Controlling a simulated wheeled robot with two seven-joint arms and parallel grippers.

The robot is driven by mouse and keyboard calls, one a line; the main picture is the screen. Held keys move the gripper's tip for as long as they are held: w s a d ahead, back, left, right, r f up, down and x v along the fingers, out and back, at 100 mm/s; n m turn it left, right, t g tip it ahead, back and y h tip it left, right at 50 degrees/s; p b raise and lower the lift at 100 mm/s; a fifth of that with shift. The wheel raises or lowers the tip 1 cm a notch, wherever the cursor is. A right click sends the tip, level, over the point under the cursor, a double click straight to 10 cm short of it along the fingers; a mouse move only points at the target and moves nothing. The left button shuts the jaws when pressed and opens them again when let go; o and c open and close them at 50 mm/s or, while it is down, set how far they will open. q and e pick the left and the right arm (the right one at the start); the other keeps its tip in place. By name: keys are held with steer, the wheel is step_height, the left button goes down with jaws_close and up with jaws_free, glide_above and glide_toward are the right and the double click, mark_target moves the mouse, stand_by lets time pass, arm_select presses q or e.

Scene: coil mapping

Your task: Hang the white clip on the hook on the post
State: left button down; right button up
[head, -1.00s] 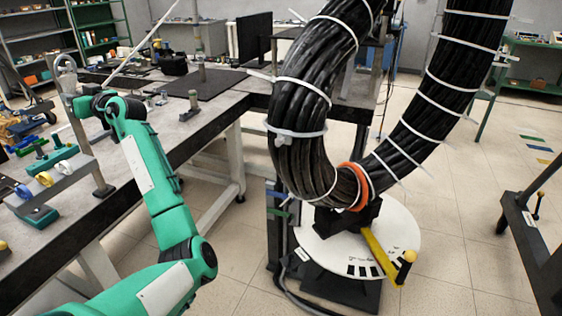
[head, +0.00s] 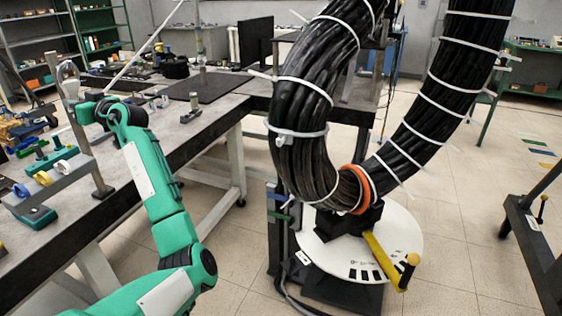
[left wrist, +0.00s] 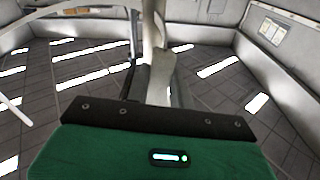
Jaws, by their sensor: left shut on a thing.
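A pale loop, apparently the white clip (head: 68,69), shows in the head view at the top of the slim grey post (head: 98,178) on the left bench. My left gripper (head: 77,97) is just below the loop, at the end of the green arm, and is shut on it. In the left wrist view, a pale upright piece (left wrist: 159,75) stands between the fingers, beyond the black edge of my green gripper housing. The hook cannot be made out apart from the clip and post. I cannot tell whether the clip touches the hook. My right gripper is out of view.
The left bench (head: 185,128) carries a grey bracket with coloured rings (head: 50,180) close to the post, and a dark mat (head: 215,88). A thick black cable coil (head: 300,110) hangs over a white round plate (head: 405,235) at centre right. Open floor lies between.

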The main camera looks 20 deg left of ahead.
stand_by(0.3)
arm_select(q)
steer(key=c, duration=1.3)
jaws_free()
steer(key=shift+c, duration=0.2)
steer(key=shift+o, duration=1)
